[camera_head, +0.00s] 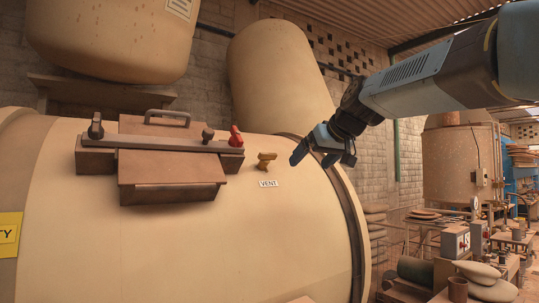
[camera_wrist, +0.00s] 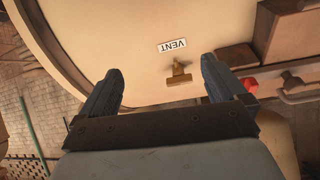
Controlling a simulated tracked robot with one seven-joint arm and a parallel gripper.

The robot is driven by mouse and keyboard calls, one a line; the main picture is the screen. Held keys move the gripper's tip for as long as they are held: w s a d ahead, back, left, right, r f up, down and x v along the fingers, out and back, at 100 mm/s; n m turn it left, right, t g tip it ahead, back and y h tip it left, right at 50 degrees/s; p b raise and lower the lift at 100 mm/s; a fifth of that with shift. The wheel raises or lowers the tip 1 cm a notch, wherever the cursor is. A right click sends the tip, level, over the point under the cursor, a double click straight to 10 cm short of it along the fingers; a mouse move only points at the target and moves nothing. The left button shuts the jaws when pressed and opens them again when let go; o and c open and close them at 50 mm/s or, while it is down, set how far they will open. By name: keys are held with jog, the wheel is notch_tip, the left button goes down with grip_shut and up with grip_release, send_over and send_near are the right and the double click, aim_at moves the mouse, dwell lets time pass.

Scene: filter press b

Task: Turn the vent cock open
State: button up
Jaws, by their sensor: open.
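The vent cock (camera_head: 266,160) is a small brass fitting with a crosswise handle on the cream vessel (camera_head: 271,225), just above a white VENT label (camera_head: 268,183). In the wrist view the vent cock (camera_wrist: 179,74) shows beyond my gripper and between the lines of its fingers, closer to the right one. The VENT label (camera_wrist: 172,45) appears upside down there. My gripper (camera_head: 318,155) is to the right of the vent cock in the head view, apart from it. In the wrist view my gripper (camera_wrist: 162,80) has its two fingers spread wide with nothing between them.
A dark band (camera_head: 343,205) rings the vessel's right end. Benches with clutter stand at the far right.

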jog(key=n+t+y, duration=0.1)
jog(key=n+y, duration=0.1)
send_near(268, 153)
jog(key=x, duration=1)
jog(key=shift+w, duration=0.45)
